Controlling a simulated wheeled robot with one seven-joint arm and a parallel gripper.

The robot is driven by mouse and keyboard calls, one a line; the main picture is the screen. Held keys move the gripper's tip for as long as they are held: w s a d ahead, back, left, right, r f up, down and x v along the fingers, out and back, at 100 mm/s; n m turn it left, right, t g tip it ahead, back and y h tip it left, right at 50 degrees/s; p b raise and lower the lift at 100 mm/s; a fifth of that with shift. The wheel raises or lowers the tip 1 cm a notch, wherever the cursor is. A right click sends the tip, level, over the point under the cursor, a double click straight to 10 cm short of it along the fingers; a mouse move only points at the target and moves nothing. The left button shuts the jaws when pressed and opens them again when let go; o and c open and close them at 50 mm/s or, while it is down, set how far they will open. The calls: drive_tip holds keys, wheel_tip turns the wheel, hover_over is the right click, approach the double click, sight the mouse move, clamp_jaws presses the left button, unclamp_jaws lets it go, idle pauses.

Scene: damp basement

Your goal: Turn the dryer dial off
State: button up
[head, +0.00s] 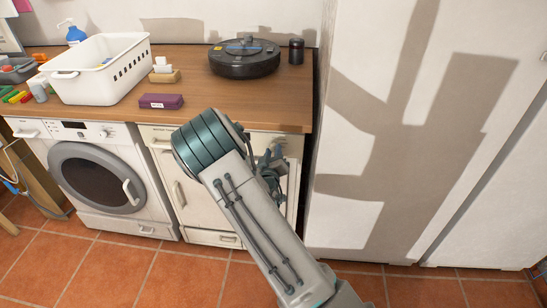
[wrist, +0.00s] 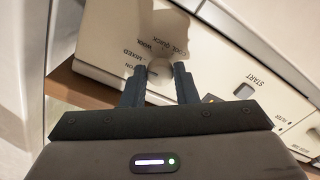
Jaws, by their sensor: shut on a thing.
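The dryer dial (wrist: 158,69) is a pale round knob on the dryer's cream control panel (wrist: 208,60) in the wrist view. Printed words such as MIXED, WOOL and COOL QUICK surround it. The dial's exact setting cannot be read. My gripper (wrist: 160,74) has its two dark fingers on either side of the dial, shut on it. In the head view the dryer (head: 163,158) is the white machine under the counter, right of the washer. My arm hides much of its front there, and the dial cannot be made out.
A front-loading washer (head: 95,180) stands left of the dryer. The wooden counter (head: 200,95) holds a white basket (head: 100,85), a purple case (head: 161,101), a robot vacuum (head: 244,65) and a dark cylinder (head: 296,51). A tall white cabinet (head: 350,215) stands close on the right.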

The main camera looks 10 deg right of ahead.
drive_tip(key=n+b, duration=0.1)
drive_tip(key=n, duration=1.1)
drive_tip(key=shift+n, duration=0.4)
drive_tip(key=n, duration=0.4)
drive_tip(key=shift+n, duration=0.3)
drive_tip(key=o, duration=1)
drive_tip(key=shift+r, duration=0.1)
drive_tip(key=v, duration=1.4)
